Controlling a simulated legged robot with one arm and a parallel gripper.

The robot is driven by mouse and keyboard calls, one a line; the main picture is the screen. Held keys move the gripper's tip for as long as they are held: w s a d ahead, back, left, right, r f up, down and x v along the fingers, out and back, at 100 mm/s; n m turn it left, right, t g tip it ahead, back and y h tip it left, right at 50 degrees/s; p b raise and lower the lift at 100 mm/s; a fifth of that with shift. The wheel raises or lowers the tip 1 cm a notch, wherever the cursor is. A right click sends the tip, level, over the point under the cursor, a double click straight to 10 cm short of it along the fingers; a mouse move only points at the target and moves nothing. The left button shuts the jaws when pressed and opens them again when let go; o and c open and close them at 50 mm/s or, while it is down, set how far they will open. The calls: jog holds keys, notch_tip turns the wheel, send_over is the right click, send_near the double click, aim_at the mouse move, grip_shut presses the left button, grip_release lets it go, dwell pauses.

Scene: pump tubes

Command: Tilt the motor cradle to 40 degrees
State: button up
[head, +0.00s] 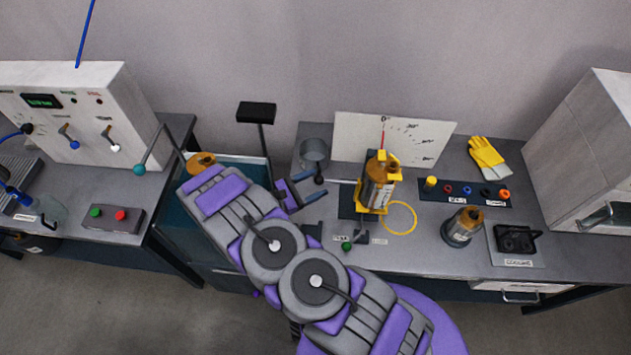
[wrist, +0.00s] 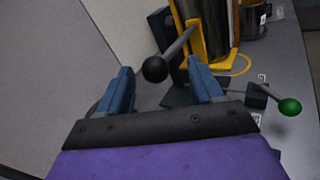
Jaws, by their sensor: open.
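The motor cradle (head: 362,194) is a yellow frame holding a brown and silver motor (head: 379,183), and it looks upright. A white angle board (head: 350,140) stands behind it, with a red pointer (head: 382,140) near the 0 mark. A lever with a black ball knob (wrist: 155,69) reaches from the cradle toward my gripper. My gripper (head: 311,183) is open just left of the cradle. In the wrist view the knob shows between the blue fingertips, apart from both as far as I can see. A second lever with a green knob (wrist: 290,107) sits low at the cradle's front.
A yellow ring (head: 414,220), another motor (head: 462,228) and a black tray (head: 515,240) are to the cradle's right. A grey can (head: 314,154) stands behind my gripper. Yellow gloves (head: 487,156) lie at the back right. A teal tank (head: 190,230) is at left.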

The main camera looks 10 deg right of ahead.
aim_at(325, 181)
jog(key=x, duration=0.3)
jog(key=shift+s+d, duration=0.1)
jog(key=shift+d, duration=0.35)
jog(key=a, duration=0.3)
jog(key=shift+a, duration=0.25)
jog(key=shift+c, duration=0.4)
jog(key=shift+d, duration=1.05)
jog(key=c, duration=0.4)
jog(key=shift+s+d+r, duration=0.1)
jog(key=shift+d, duration=0.05)
jog(key=shift+c, duration=1)
jog(key=shift+a, duration=0.25)
grip_shut()
